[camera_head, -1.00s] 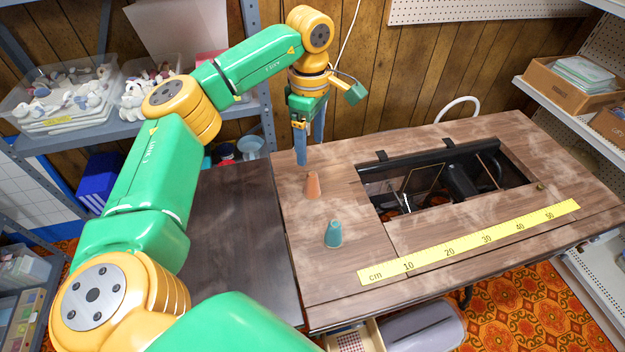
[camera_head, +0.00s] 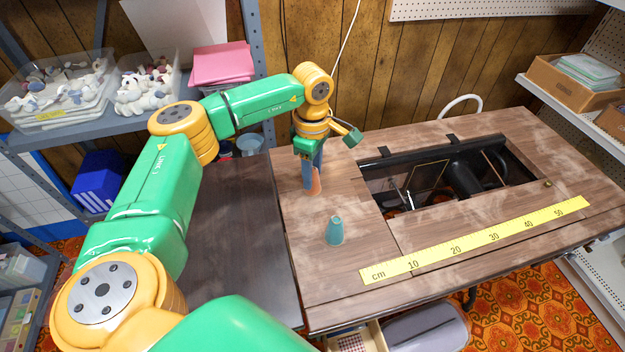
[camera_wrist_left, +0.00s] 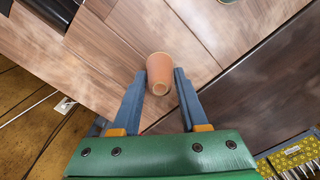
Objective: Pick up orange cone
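The orange cone (camera_head: 315,184) stands on the left part of the wooden sewing table (camera_head: 300,255). My left gripper (camera_head: 311,186) reaches down to it from behind, and its fingers partly cover the cone in the head view. In the left wrist view the cone (camera_wrist_left: 160,70) lies between the two blue-grey fingertips (camera_wrist_left: 161,76). The fingers are open, with a narrow gap visible on each side of the cone. My right gripper is not in view.
A teal cone (camera_head: 335,231) stands nearer the front of the table. A yellow centimetre ruler (camera_head: 478,240) lies along the front. The open machine well (camera_head: 400,190) is to the right. A dark side table (camera_head: 235,240) adjoins at left.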

